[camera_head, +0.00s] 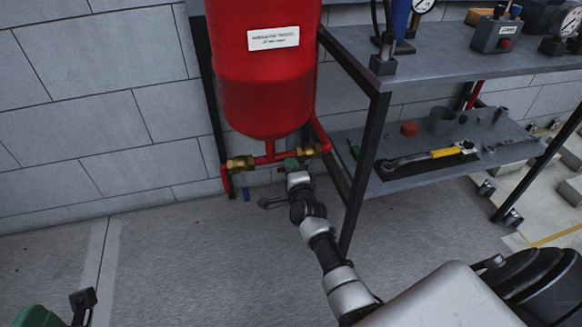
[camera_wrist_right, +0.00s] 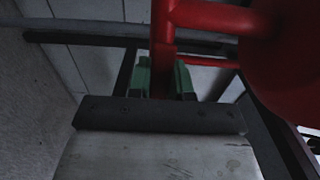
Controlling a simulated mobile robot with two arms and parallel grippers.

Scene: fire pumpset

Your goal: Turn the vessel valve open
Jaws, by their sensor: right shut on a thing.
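The red vessel (camera_head: 264,70) with a white label hangs in its frame, and a red pipe runs below it. A brass valve fitting (camera_head: 240,163) sits on the left of this pipe and another brass fitting (camera_head: 312,150) on the right. My right gripper (camera_head: 291,163) reaches up to the pipe, close to the right fitting. In the right wrist view its green fingers (camera_wrist_right: 172,78) are shut around a narrow red upright part (camera_wrist_right: 161,80) under the vessel. The grip hides where this part joins the valve.
A dark metal shelf (camera_head: 440,172) stands right of the vessel and carries a yellow-handled wrench (camera_head: 430,157) and a red cap (camera_head: 408,128). Its front post is close to my right arm. A block wall (camera_head: 90,100) is behind.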

